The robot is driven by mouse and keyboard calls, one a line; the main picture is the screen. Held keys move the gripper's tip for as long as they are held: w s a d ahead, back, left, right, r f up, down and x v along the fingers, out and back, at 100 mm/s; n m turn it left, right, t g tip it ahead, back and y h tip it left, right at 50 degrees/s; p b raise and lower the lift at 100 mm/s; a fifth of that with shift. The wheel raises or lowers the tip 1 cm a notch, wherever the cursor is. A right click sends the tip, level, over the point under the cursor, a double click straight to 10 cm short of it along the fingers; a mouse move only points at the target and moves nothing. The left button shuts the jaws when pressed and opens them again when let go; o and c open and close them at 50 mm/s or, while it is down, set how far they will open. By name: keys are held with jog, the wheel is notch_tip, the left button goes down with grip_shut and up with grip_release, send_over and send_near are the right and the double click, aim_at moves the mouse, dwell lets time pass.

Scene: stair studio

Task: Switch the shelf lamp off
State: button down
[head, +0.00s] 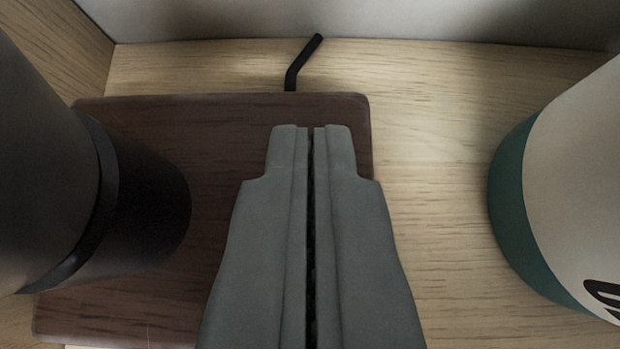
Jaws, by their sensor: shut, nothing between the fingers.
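A dark brown wooden base (220,135), which looks like the shelf lamp's base, lies flat on the pale wood shelf. A black cylinder (150,210) with a raised band rises from its left part, cut off by the left edge of the view. A short bent black cord or rod (295,72) sticks out behind the base. My gripper (311,132) is shut and empty, over the right part of the base, its tips short of the base's back edge. Whether the tips touch the base I cannot tell. No switch shows; my fingers hide part of the base. No lit bulb is in view.
A white and green cylinder (570,180) with a black mark stands at the right. Bare shelf (430,150) lies between it and the base. A pale back wall (400,18) and a wooden side wall (60,35) close off the back and left.

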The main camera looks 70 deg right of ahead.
jog(key=shift+w+d+r, duration=0.15)
jog(key=shift+d+r, duration=0.05)
jog(key=shift+d, duration=0.3)
jog(key=shift+w+r, duration=0.1)
jog(key=shift+r, duration=0.45)
jog(key=r, duration=0.2)
jog(key=shift+d+r, duration=0.2)
jog(key=shift+r, duration=0.15)
jog(key=s+a+r, duration=0.2)
jog(key=a+r, duration=0.3)
jog(key=r, duration=0.3)
jog(key=shift+s+a, duration=0.15)
jog(key=shift+a, duration=0.2)
